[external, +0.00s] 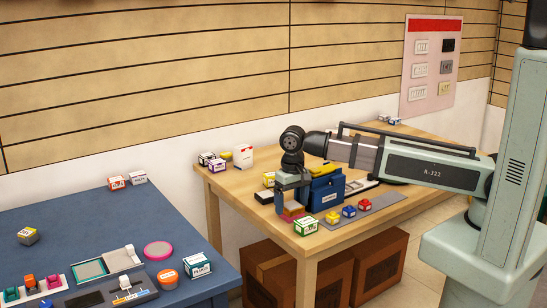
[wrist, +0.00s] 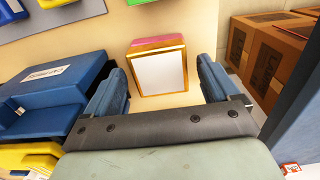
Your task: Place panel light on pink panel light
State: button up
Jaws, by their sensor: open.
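A square panel light (wrist: 158,73) with a gold frame and white face shows between my fingers in the wrist view. A pink edge (wrist: 158,43), likely the pink panel light, shows along its far side; most of it is hidden, and I cannot tell whether the two touch. In the external view, an orange and pink block (external: 292,210) shows under my gripper (external: 290,202), near the wooden table's front edge. My gripper is open in the wrist view (wrist: 166,86), with one blue finger on each side of the panel light and visible gaps.
A blue box (external: 327,190) stands close beside my gripper. A green-and-white box (external: 306,226) and a grey strip (external: 370,209) with coloured buttons are nearby. The blue table (external: 75,230) holds a round pink-rimmed disc (external: 158,250). Brown cartons (external: 325,272) stand below the wooden table.

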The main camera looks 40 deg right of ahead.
aim_at(292, 205)
notch_tip(292, 205, up, 12)
jog(key=shift+r, duration=0.15)
dwell(0.7)
dwell(0.5)
